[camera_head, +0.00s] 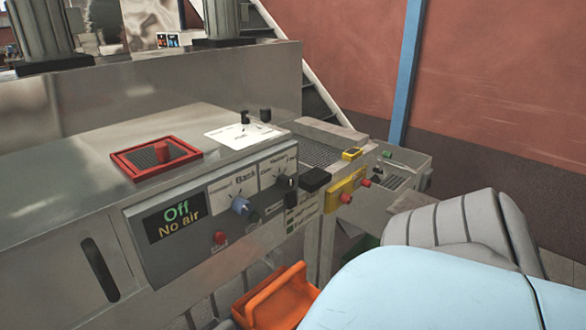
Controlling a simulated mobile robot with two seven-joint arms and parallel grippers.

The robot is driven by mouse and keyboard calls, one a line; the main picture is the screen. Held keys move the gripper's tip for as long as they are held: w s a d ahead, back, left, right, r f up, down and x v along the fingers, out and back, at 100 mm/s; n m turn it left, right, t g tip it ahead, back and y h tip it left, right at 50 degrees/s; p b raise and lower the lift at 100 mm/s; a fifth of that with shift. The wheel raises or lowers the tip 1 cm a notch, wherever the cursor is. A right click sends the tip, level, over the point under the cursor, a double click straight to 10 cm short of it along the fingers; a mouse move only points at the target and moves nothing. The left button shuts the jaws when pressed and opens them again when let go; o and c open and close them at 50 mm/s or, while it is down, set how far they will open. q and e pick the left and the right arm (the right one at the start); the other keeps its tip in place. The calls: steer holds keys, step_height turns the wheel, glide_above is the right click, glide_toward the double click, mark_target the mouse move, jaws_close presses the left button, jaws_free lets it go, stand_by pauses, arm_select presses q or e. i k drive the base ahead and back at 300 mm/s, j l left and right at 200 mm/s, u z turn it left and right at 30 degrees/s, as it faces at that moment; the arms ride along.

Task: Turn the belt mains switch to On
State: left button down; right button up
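The belt mains switch cannot be picked out for certain, as the labels are too small to read. The front control panel (215,222) has a dark display (175,218) reading "Off" and "No air". It carries a blue-grey knob (240,205), a black knob (285,182) and a red button (220,238). To its right, a yellow panel (334,197) bears red knobs or buttons (346,198). A grey box (410,161) behind it has a green button (387,155). Neither of my grippers is in view.
A red-framed opening (126,164) and a white label plate with black knobs (236,134) are on the machine top. An orange bin-like object (275,300) stands below the panel. A large light-blue surface (430,295) and a grey ribbed shape (440,224) fill the lower right.

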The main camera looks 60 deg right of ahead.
mark_target(345, 198)
steer(key=z, duration=2.35)
steer(key=i+l, duration=0.45)
steer(key=l, duration=0.15)
steer(key=i+l+u, duration=0.3)
steer(key=l, duration=0.35)
steer(key=i+l+u, duration=0.15)
steer(key=i+l, duration=0.1)
steer(key=l, duration=0.05)
